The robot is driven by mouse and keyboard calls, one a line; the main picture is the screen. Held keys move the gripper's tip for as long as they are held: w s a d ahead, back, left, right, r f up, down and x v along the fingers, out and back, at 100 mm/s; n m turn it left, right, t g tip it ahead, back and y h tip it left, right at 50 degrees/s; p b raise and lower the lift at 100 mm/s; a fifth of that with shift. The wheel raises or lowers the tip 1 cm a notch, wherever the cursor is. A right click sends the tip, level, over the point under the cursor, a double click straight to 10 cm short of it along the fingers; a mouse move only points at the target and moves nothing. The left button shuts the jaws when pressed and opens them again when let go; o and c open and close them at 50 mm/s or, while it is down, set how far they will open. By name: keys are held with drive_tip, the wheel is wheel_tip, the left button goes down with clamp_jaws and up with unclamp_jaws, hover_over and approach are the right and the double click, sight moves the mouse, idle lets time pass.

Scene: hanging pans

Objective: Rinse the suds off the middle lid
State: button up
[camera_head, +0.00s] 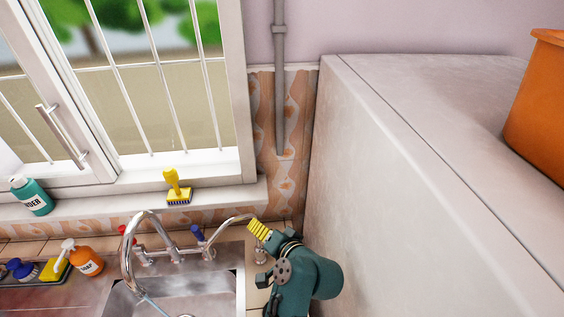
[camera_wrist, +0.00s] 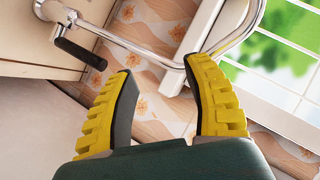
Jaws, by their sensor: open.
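My gripper (camera_head: 259,231) has yellow ribbed fingers and is right of the sink (camera_head: 190,284), by the end of a thin curved chrome pipe (camera_head: 226,223). In the wrist view my gripper (camera_wrist: 160,72) is open, with nothing between its fingers. A chrome pipe (camera_wrist: 130,47) with a dark handle (camera_wrist: 80,48) runs beyond the fingertips; contact cannot be told. The large chrome faucet (camera_head: 134,226) arches over the sink, and a thin pale-blue streak, perhaps water, falls from it. No lid or suds can be made out; only a small rim shows at the bottom edge.
A red tap (camera_head: 129,232) and a blue tap (camera_head: 197,233) stand behind the sink. An orange bottle (camera_head: 86,261) and a yellow sponge (camera_head: 56,270) are left of it. A yellow brush (camera_head: 175,186) and a green bottle (camera_head: 31,195) stand on the sill. A tall white block (camera_head: 400,200) bounds the right.

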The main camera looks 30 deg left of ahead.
drive_tip(key=w+d+r+t+p, duration=0.1)
drive_tip(key=d+r+t+p, duration=0.1)
drive_tip(key=r, duration=0.7)
drive_tip(key=w+d+r+t+p, duration=0.2)
drive_tip(key=r+t+p, duration=0.1)
drive_tip(key=r, duration=0.7)
drive_tip(key=shift+d+h, duration=0.2)
drive_tip(key=shift+h, duration=0.2)
